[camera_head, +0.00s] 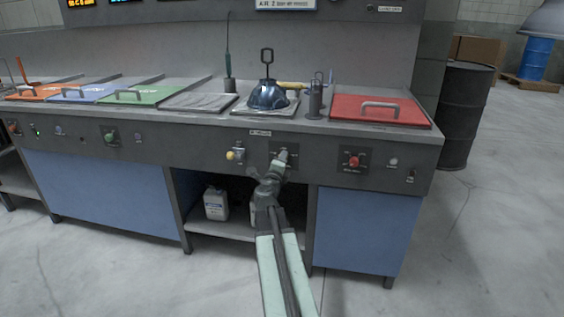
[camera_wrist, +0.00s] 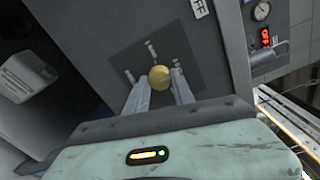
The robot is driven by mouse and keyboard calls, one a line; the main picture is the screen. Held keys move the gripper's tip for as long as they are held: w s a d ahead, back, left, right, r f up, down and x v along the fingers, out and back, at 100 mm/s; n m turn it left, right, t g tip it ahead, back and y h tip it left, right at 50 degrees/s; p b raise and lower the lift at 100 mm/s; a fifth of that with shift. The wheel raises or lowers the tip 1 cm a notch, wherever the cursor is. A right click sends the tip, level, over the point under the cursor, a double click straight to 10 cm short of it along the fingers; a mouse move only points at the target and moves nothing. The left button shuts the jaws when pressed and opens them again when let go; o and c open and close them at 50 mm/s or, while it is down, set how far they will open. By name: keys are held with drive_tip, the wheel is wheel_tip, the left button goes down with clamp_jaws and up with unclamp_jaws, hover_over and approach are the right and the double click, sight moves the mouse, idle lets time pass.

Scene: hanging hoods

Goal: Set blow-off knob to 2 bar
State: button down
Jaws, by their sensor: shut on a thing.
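In the wrist view a round yellow knob (camera_wrist: 160,77) stands on a dark plate with pale marks around it. The fingers of my gripper (camera_wrist: 159,84) are on either side of the knob, shut on it. In the head view my gripper (camera_head: 283,155) is at a dark plate (camera_head: 293,151) on the grey front panel, and hides most of the knob there. The mark lettering is too small to read.
A red-lidded section (camera_head: 380,109), a blue domed part (camera_head: 267,95) and a metal cylinder (camera_head: 316,101) are on the bench top. A red knob (camera_head: 354,161) is to the right on the panel. A white canister (camera_head: 215,203) stands on the shelf below.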

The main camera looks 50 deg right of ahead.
drive_tip(key=shift+a+n, duration=0.1)
drive_tip(key=shift+n, duration=0.3)
drive_tip(key=c, duration=1.1)
unclamp_jaws()
drive_tip(key=shift+o, duration=0.2)
